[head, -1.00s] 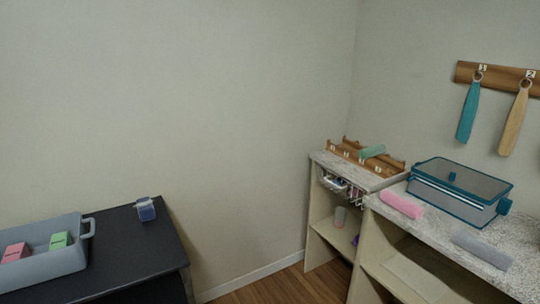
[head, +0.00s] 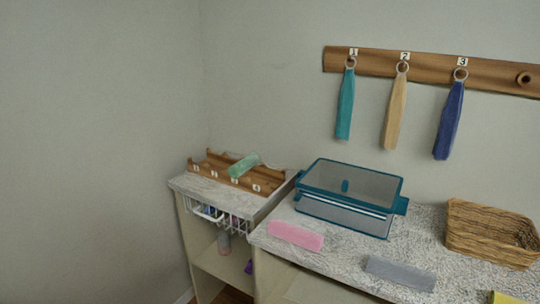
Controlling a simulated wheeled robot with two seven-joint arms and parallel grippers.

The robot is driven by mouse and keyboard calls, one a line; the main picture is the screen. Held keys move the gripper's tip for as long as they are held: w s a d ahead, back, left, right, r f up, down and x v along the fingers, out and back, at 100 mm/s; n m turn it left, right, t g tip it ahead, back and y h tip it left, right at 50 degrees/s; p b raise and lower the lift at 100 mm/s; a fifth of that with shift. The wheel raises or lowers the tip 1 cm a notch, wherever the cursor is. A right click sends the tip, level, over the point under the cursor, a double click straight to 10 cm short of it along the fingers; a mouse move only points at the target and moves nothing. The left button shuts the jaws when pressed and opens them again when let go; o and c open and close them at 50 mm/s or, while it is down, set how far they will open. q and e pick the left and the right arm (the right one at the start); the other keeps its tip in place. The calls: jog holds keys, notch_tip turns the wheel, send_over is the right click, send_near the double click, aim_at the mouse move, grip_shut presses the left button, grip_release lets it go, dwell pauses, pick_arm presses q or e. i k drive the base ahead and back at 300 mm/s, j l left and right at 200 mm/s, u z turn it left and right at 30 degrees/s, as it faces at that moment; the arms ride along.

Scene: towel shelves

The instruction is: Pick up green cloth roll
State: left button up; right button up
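The green cloth roll (head: 244,165) lies on the wooden rack (head: 214,171) with numbered slots, tilted across its rails near the middle. The rack stands on the speckled top of the lower shelf unit at the left of the counter. Neither of my grippers is in view.
On the speckled counter (head: 345,242) are a pink roll (head: 296,235), a grey roll (head: 400,273), a teal-framed mesh box (head: 350,194) and a wicker basket (head: 491,233). A wire basket (head: 216,214) hangs under the left shelf top. Teal, tan and blue towels hang from a wooden wall rail (head: 430,68).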

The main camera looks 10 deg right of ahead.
aim_at(243, 165)
jog(key=i+z, duration=0.15)
jog(key=i, duration=0.75)
